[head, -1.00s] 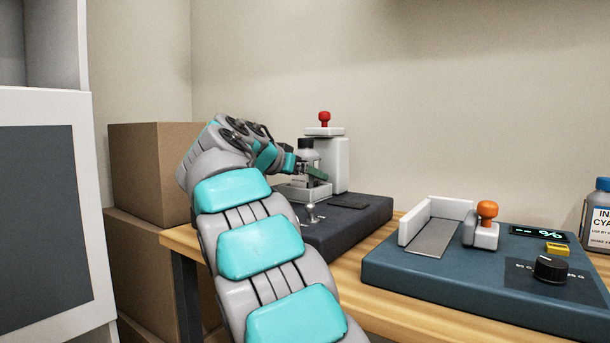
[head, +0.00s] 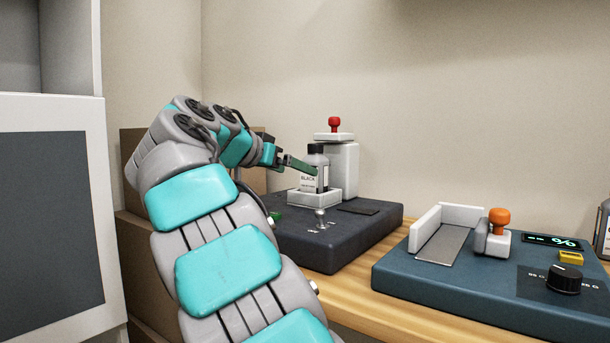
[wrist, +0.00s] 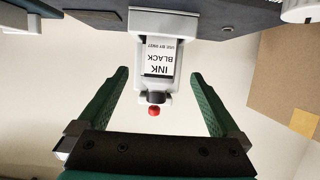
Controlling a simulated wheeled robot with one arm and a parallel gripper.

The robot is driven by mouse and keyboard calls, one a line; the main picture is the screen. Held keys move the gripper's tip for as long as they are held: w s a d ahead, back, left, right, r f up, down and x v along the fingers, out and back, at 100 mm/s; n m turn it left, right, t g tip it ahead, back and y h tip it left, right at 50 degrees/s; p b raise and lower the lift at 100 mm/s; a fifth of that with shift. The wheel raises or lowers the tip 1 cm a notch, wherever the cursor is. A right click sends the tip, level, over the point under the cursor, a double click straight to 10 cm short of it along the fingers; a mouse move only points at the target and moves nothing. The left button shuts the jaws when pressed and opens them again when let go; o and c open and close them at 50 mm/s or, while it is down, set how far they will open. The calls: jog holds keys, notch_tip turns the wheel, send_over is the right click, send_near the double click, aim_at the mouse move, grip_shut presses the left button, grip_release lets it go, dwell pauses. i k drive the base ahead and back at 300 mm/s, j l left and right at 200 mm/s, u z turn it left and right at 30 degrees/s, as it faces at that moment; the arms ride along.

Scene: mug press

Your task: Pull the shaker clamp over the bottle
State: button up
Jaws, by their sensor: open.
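The ink bottle (head: 314,181), white-labelled "BLACK" with a black cap, stands upright in a white holder (head: 313,200) on the dark shaker base (head: 345,230). It also shows upside down in the wrist view (wrist: 157,58). Behind it is a white column carrying the white clamp (head: 333,136) with a red knob (head: 334,123) on top, above cap height. The knob also shows in the wrist view (wrist: 154,111). My gripper (head: 297,193) is open at the bottle's left; its green fingers are spread either side of the bottle in the wrist view (wrist: 158,73), without visible contact.
A blue-grey device (head: 470,285) with an orange knob (head: 499,221), a display and a black dial stands on the wooden table at right. A small metal lever (head: 320,220) stands at the shaker's front. Cardboard boxes (head: 133,200) are at left behind my arm.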

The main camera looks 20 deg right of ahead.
aim_at(334, 122)
jog(key=k+j, duration=0.15)
jog(key=j, duration=0.15)
jog(key=k+j, duration=0.15)
jog(key=j, duration=0.2)
jog(key=k+j, duration=0.1)
jog(key=j, duration=0.2)
jog(key=k+j, duration=0.15)
jog(key=j, duration=0.15)
